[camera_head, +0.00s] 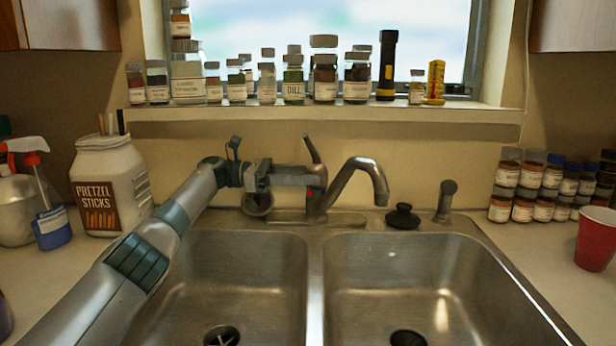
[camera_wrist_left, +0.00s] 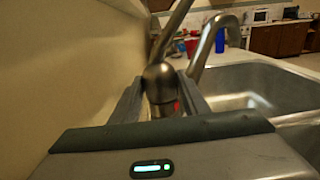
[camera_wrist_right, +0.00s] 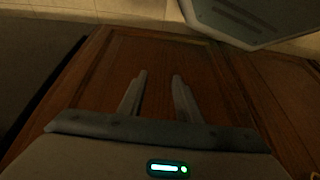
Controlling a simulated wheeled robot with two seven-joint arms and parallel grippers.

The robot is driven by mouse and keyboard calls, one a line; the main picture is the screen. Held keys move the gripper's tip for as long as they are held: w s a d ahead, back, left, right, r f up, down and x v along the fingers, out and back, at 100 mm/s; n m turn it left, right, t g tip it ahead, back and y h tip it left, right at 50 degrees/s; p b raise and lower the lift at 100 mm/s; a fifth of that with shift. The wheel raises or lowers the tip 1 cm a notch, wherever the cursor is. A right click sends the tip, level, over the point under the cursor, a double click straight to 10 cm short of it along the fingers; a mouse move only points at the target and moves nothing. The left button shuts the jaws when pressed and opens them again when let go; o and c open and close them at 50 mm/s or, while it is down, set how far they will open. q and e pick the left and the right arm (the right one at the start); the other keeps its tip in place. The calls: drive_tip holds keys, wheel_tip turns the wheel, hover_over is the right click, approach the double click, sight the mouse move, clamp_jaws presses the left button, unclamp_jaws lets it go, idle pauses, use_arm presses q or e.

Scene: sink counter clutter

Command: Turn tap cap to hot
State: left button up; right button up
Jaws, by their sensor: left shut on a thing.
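The metal tap stands behind the sink, with its curved spout (camera_head: 362,170) reaching right over the divider. Its lever (camera_head: 312,149) points up and leans slightly left in the head view. My left gripper (camera_head: 314,180) comes in from the left and is shut on the tap cap at the tap's body. In the left wrist view, the rounded tap cap (camera_wrist_left: 159,78) sits between the two fingers of my left gripper (camera_wrist_left: 162,100). A small red mark shows beside it. My right gripper (camera_wrist_right: 156,80) is open and empty, with a wooden cabinet front beyond it.
The double sink (camera_head: 316,290) lies in front of the tap. A black stopper (camera_head: 403,217) and a side sprayer (camera_head: 446,202) stand right of the spout. Jars line the windowsill above. A pretzel jar (camera_head: 110,190) and spray bottle (camera_head: 50,222) stand left; a red cup (camera_head: 595,238) stands right.

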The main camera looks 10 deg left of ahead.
use_arm(q)
drive_tip(key=o, duration=0.8)
drive_tip(key=shift+a, duration=0.2)
use_arm(e)
drive_tip(key=shift+f, duration=0.1)
use_arm(q)
drive_tip(key=shift+s+a+b, duration=0.4)
drive_tip(key=shift+a+b, duration=0.15)
drive_tip(key=shift+a, duration=1.35)
drive_tip(key=shift+s+a+b, duration=0.4)
drive_tip(key=shift+a+b, duration=0.1)
drive_tip(key=shift+a, duration=1.45)
drive_tip(key=shift+s+a+b, duration=0.4)
drive_tip(key=shift+a+b, duration=0.15)
drive_tip(key=shift+a, duration=1.35)
use_arm(e)
drive_tip(key=shift+w+a+r+t+y, duration=0.15)
drive_tip(key=shift+w+a+t+y, duration=0.2)
drive_tip(key=shift+a, duration=0.35)
drive_tip(key=shift+w+a+r+t+y, duration=0.1)
drive_tip(key=shift+w+a+t+y, duration=0.1)
drive_tip(key=shift+w+a+t, duration=0.4)
drive_tip(key=shift+w+a+r+t+y, duration=0.15)
drive_tip(key=shift+w+a+t+y, duration=0.15)
drive_tip(key=shift+a, duration=0.45)
